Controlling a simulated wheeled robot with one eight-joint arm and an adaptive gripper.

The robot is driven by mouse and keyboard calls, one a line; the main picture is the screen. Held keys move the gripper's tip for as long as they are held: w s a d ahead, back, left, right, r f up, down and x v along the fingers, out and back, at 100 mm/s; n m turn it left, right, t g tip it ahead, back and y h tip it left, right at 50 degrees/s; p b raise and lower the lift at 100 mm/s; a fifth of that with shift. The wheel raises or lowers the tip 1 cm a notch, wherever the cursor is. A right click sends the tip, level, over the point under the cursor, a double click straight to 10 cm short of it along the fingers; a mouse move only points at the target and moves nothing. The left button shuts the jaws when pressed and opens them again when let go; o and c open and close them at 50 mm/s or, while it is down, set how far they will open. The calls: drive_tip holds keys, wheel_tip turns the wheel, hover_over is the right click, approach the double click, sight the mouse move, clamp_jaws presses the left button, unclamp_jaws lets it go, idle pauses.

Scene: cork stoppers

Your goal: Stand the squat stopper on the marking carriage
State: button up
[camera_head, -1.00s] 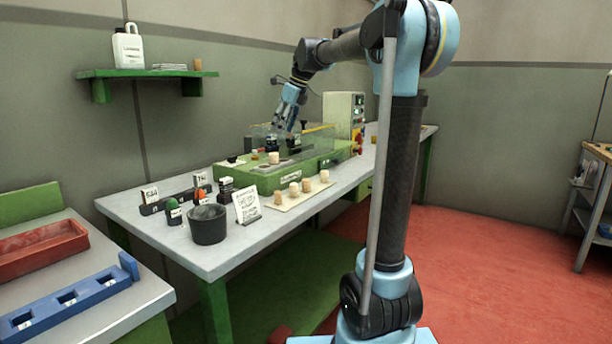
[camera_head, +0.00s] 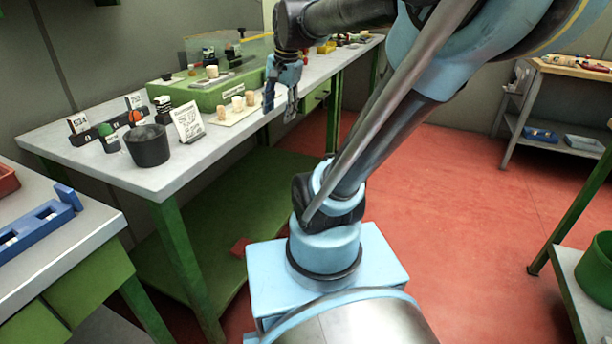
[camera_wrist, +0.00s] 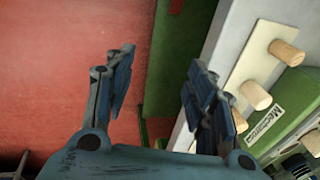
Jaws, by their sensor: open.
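Several pale cork stoppers stand on a cream card (camera_head: 238,119) at the bench's front edge. Two of them are the left one (camera_head: 221,112) and a middle one (camera_head: 237,102). I cannot tell surely which is the squat stopper. Another cork stopper (camera_head: 212,72) stands on the grey plate of the green marking machine (camera_head: 190,98); whether that plate is the carriage I cannot tell. My gripper (camera_head: 280,103) is open and empty, right of the card near the bench edge. In the wrist view my gripper (camera_wrist: 162,62) points at the floor, with corks (camera_wrist: 287,52) to its right.
A dark pot (camera_head: 148,147), a white sign (camera_head: 188,123) and small labelled blocks stand on the bench's left part. A clear guard (camera_head: 250,52) rises behind the machine. A blue rack (camera_head: 38,222) lies on the left table. Red floor is open at right.

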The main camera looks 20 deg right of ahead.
drive_tip(key=s+d+f+n, duration=0.2)
drive_tip(key=s+f+n, duration=0.2)
drive_tip(key=s+f, duration=0.2)
drive_tip(key=s+d+f+n+h, duration=0.1)
drive_tip(key=s+d+f+n, duration=0.2)
drive_tip(key=s+f, duration=0.4)
wheel_tip(320, 180, down, 3)
drive_tip(key=shift+s+r+n, duration=0.1)
drive_tip(key=shift+s+n, duration=0.05)
drive_tip(key=shift+n, duration=0.65)
